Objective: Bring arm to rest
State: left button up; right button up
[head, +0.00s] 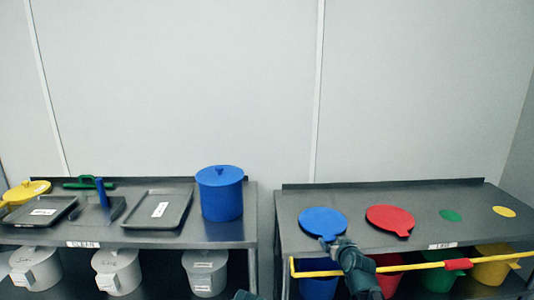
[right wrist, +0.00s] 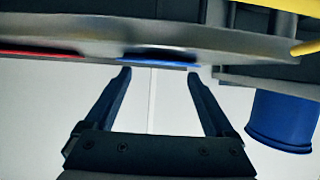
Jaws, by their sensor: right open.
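My right gripper (head: 333,244) is open at the front edge of the right-hand table, just by the near side of the blue round lid (head: 323,222). In the right wrist view, which looks upside down, its two fingers (right wrist: 159,73) are spread with nothing between them. The blue lid (right wrist: 158,56) shows there edge-on, close to the fingertips; I cannot tell whether they touch. A small dark part at the bottom edge of the head view may belong to my left arm; its jaws cannot be made out.
The left table holds a blue lidded pot (head: 220,195) and trays (head: 160,211). A gap separates the tables.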

jog(key=shift+b+x, duration=0.5)
jog(key=shift+x, duration=1.45)
jog(key=shift+r, duration=0.1)
jog(key=p+v, duration=0.5)
jog(key=v, duration=0.9)
jog(key=b, duration=0.5)
send_near(329, 236)
jog(key=x, duration=0.6)
jog(key=shift+w, duration=0.35)
notch_tip(329, 236, up, 4)
jog(key=p, duration=0.4)
jog(key=s+r+p, duration=0.1)
jog(key=s, duration=0.8)
jog(key=shift+s+r+p, duration=0.15)
jog(key=shift+s+p, duration=0.1)
jog(key=shift+p, duration=0.05)
jog(key=shift+d, duration=0.1)
